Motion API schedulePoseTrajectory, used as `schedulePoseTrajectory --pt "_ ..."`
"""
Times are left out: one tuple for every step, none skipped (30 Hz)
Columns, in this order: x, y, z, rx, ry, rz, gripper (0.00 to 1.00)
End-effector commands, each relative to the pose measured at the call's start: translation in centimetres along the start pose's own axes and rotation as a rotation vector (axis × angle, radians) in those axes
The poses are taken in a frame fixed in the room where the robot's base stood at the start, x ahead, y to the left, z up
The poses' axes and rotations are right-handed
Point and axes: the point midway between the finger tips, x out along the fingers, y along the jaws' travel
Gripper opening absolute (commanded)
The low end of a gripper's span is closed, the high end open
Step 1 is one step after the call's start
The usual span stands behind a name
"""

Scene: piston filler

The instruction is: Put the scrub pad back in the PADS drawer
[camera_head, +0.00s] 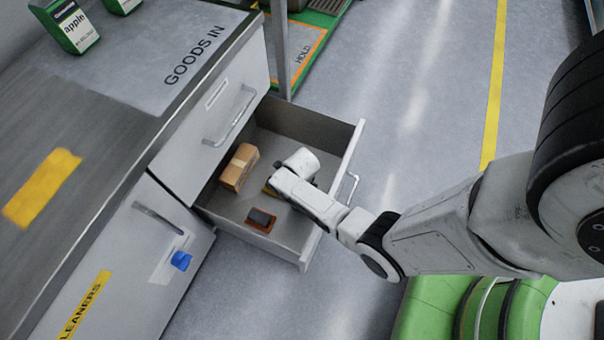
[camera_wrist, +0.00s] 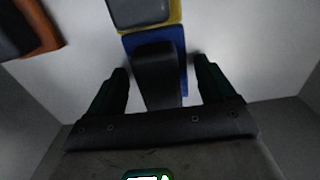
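My gripper (camera_head: 279,184) is down inside an open drawer (camera_head: 285,245). In the wrist view its two fingers (camera_wrist: 161,68) are apart, one on each side of a pad with a blue base (camera_wrist: 184,62) and a dark grey grip. Gaps show between the fingers and this pad. A yellow pad with a dark grey top (camera_wrist: 142,12) lies just beyond the blue one, close against it. Which is the scrub pad, and the drawer's label, I cannot read.
A cardboard box (camera_head: 239,167) lies in the drawer at its back left. The drawer's walls stand close around my gripper. A worktop (camera_head: 120,90) is on the left; open floor (camera_head: 400,100) is on the right.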

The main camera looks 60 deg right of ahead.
Motion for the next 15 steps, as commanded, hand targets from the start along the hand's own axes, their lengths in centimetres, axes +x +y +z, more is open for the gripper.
schedulePoseTrajectory --pt "0.0 0.0 0.0 0.000 0.000 0.000 0.88" --pt "0.0 0.0 0.0 0.000 0.000 0.000 0.91" --pt "0.0 0.0 0.0 0.000 0.000 0.000 0.91" --pt "0.0 0.0 0.0 0.000 0.000 0.000 0.91" --pt "0.0 0.0 0.0 0.000 0.000 0.000 0.91" --pt "0.0 0.0 0.0 0.000 0.000 0.000 0.91" --pt "0.0 0.0 0.0 0.000 0.000 0.000 0.91" --pt "0.0 0.0 0.0 0.000 0.000 0.000 0.91" --pt "-0.1 0.0 0.0 0.000 0.000 0.000 0.91" --pt "-0.2 0.0 0.0 0.000 0.000 0.000 0.91" --pt "-0.4 0.0 0.0 0.000 0.000 0.000 0.91" --pt "-0.7 0.0 0.0 0.000 0.000 0.000 0.91" --pt "-1.1 0.0 0.0 0.000 -0.001 -0.001 0.91" --pt "-1.5 0.0 0.0 0.000 -0.001 -0.001 0.91" --pt "-2.1 0.0 0.0 0.000 -0.001 -0.001 0.91"
